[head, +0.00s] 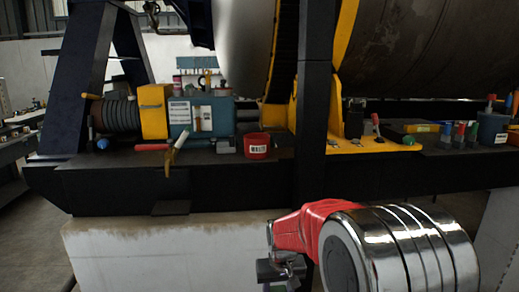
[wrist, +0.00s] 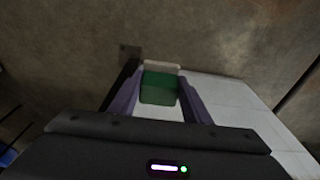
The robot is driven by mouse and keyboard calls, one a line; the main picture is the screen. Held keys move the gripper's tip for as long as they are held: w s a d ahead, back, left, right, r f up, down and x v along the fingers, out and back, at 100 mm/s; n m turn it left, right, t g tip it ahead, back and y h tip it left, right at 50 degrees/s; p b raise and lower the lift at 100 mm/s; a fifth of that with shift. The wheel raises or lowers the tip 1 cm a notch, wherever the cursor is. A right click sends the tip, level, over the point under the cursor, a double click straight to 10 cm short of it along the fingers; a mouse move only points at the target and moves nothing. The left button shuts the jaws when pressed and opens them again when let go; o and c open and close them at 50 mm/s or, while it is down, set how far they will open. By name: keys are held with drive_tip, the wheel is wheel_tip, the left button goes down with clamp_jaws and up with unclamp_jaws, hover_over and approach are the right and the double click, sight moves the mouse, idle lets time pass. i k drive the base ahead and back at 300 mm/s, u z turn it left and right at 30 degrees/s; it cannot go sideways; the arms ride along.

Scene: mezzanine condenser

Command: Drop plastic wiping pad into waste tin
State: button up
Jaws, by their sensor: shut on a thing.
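The plastic wiping pad (wrist: 158,89) shows in the wrist view as a green block with a pale layer along its far edge. My gripper (wrist: 160,84) has its two purple fingers closed on the pad's left and right sides. In the head view my red and chrome arm is at the lower right, below the dark bench ledge; the pad cannot be made out there. The waste tin (head: 257,146) is a small red open-topped tin with a white label, standing on the ledge. It is above and left of my arm in the picture. Its inside is hidden.
A teal box (head: 201,116) and a yellow block (head: 154,111) stand left of the tin. A dark upright post (head: 313,110) rises just right of it. A red-handled tool (head: 155,147) lies near the ledge's front edge. Several small bottles stand farther right.

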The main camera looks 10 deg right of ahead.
sight(254, 154)
drive_tip(key=u, duration=0.05)
drive_tip(key=i, duration=0.95)
drive_tip(key=z, duration=0.05)
